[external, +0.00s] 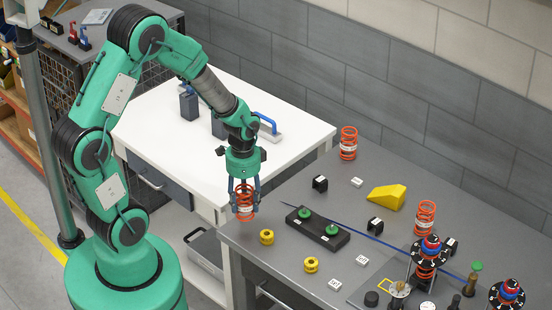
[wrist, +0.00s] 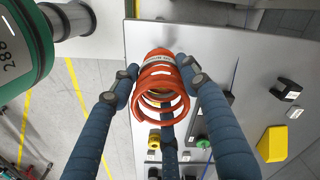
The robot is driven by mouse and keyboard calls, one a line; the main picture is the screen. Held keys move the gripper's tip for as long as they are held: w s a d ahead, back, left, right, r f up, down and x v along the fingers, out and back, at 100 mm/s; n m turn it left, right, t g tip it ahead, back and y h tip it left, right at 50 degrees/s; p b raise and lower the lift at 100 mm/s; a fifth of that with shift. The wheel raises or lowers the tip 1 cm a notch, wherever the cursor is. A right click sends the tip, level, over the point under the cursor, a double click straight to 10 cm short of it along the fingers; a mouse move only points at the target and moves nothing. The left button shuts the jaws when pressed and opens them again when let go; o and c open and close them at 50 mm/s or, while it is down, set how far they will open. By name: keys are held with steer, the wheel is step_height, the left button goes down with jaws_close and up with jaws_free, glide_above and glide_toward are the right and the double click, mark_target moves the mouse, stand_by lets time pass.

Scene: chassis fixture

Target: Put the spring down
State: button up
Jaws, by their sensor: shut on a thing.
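My gripper (external: 244,203) is shut on an orange coil spring (external: 245,203) near the left edge of the grey table. In the wrist view, the blue fingers of my gripper (wrist: 160,92) close around the spring (wrist: 160,78), which carries a pale label band. In the external view the spring hangs upright between the fingers. I cannot tell whether its lower end touches anything. Another orange spring (external: 348,143) stands at the table's back corner. A further spring (external: 425,217) stands at the right, and one more sits in the chassis fixture (external: 424,272).
The grey table (external: 290,262) holds a black block with green knobs (external: 318,228), yellow rings (external: 267,237), a yellow wedge (external: 386,197), black clips and white tags. A thin blue rod (external: 350,225) crosses it. A white table (external: 160,130) adjoins at the left.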

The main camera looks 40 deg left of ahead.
steer(key=w+a+r+n+p, duration=0.15)
steer(key=w+a, duration=0.35)
steer(key=a, duration=0.7)
steer(key=w+a+n+p, duration=0.3)
steer(key=w+a, duration=0.2)
steer(key=a, duration=0.8)
steer(key=s+a+f+n+p, duration=0.1)
steer(key=s+a+n+p, duration=0.1)
steer(key=a, duration=1.1)
steer(key=s+a+f+n+p, duration=0.2)
steer(key=a, duration=1.2)
steer(key=shift+s+a, duration=0.15)
steer(key=shift+s, duration=0.2)
steer(key=shift+w+f, duration=0.1)
steer(key=p, duration=0.2)
glide_above(159, 129)
steer(key=f, duration=0.2)
steer(key=shift+r, duration=0.25)
steer(key=shift+f, duration=0.1)
steer(key=shift+f, duration=1.65)
